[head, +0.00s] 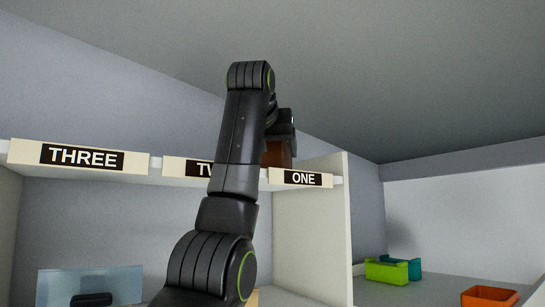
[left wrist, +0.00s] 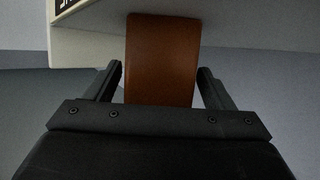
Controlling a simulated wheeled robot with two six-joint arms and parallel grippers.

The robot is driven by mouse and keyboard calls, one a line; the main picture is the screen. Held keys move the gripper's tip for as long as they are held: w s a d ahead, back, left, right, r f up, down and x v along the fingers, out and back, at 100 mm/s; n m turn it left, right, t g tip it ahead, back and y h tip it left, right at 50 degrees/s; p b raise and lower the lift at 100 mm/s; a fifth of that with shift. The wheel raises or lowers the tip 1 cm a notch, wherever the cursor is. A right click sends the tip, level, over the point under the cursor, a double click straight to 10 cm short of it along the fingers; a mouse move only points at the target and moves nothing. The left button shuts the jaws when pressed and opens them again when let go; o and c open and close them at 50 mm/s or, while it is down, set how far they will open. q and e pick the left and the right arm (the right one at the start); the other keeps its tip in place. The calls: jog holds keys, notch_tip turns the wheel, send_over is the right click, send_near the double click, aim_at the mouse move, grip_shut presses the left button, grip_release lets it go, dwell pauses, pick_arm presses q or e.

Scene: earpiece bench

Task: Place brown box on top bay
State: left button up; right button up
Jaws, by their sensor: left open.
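The brown box (left wrist: 162,58) stands between the two fingers of my left gripper (left wrist: 162,85) in the left wrist view. The fingers are open, with a gap on both sides of the box. In the head view the brown box (head: 277,153) shows partly behind my left arm, on the top shelf behind the label ONE (head: 303,179). My left gripper (head: 284,128) is mostly hidden behind the arm there. The underside of the box is hidden by the label strip. My right gripper is not in view.
The top shelf also carries the labels THREE (head: 82,157) and TWO (head: 200,169), the latter partly covered by my arm. A white side panel (head: 312,230) stands below ONE. Green (head: 388,271) and orange (head: 488,297) bins sit at the right.

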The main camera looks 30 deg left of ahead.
pick_arm(q)
jog(key=b+v, duration=0.3)
jog(key=v, duration=0.7)
jog(key=shift+s+d, duration=0.15)
jog(key=shift+s, duration=0.1)
